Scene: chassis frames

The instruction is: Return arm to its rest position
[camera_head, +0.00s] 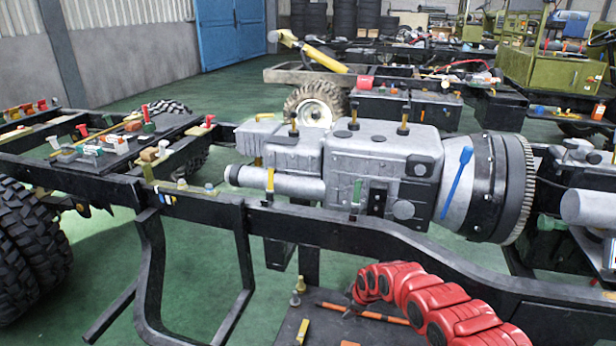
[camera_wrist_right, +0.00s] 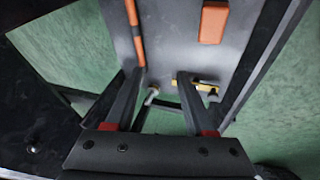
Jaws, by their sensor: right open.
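My red right arm (camera_head: 420,297) comes in from the lower right in the head view and bends down toward a dark board. Its gripper (camera_head: 345,309) is small and partly hidden there, over the board. In the right wrist view the two dark fingers of the right gripper (camera_wrist_right: 158,82) stand apart with nothing clearly held between them. The board (camera_wrist_right: 178,40) lies beyond the fingers. My left arm and left gripper are not in view.
The board (camera_head: 285,326) carries an orange-handled tool (camera_head: 385,318) and a yellow tool (camera_head: 302,331). A black chassis rail (camera_head: 400,238) runs close behind the arm, with a grey gearbox (camera_head: 375,155) above. Tyres (camera_head: 30,245) stand left.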

